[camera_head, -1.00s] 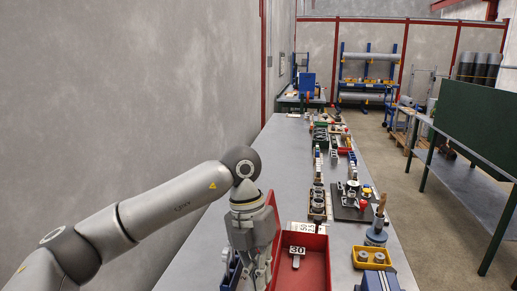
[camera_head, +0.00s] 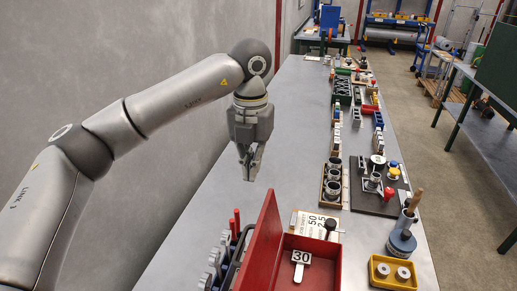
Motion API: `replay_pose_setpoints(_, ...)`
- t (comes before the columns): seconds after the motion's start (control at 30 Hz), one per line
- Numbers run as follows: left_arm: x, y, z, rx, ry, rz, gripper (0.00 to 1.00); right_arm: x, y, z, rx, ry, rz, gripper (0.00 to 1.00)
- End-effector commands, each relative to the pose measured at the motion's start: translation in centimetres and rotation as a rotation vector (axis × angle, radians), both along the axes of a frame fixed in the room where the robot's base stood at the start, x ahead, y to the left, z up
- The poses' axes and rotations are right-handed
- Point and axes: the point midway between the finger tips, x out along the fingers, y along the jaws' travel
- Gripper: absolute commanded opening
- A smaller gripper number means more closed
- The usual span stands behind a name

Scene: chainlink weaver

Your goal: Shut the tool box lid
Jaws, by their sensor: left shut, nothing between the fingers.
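The red tool box (camera_head: 338,268) stands open at the near edge of the picture, partly cut off at the bottom. Its lid (camera_head: 262,243) stands up along the box's left side, tilted slightly. A tag marked 30 (camera_head: 300,262) lies inside the box. My left gripper (camera_head: 250,176) is shut and empty, pointing down, above the grey bench beyond the lid's far end and apart from it. My right gripper is not in view.
A dark rack of grey and red-handled tools (camera_head: 228,262) stands left of the lid. A yellow tray (camera_head: 393,273) and a blue-grey pot (camera_head: 402,241) are at the right. Several small parts line the bench's right side. The bench (camera_head: 215,190) is clear under my left arm.

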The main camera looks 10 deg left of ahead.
Motion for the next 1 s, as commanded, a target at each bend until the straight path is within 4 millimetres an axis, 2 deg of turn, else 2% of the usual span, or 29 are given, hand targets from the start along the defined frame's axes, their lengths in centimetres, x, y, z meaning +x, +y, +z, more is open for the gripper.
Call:
replay_pose_setpoints(0.17, -0.1, 0.0, -1.1, -0.001, 0.001, -0.001, 0.0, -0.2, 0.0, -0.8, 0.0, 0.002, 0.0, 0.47)
replay_pose_setpoints(0.27, -0.1, 0.0, -2.6, 0.0, 0.002, -0.001, 0.0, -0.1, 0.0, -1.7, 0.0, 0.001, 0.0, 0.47)
replay_pose_setpoints(0.5, -0.1, 0.0, -7.7, 0.0, 0.002, 0.0, 0.0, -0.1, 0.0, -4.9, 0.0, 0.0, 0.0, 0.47)
replay_pose_setpoints(0.7, -0.1, 0.0, -11.1, 0.0, 0.001, -0.001, 0.0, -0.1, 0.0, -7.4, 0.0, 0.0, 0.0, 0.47)
replay_pose_setpoints(0.83, -0.1, 0.0, -12.0, -0.002, 0.0, -0.001, 0.0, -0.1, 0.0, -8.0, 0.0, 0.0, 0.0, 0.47)
replay_pose_setpoints(1.0, -0.1, 0.0, -12.0, -0.001, 0.0, -0.001, 0.0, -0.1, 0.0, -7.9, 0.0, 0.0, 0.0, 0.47)
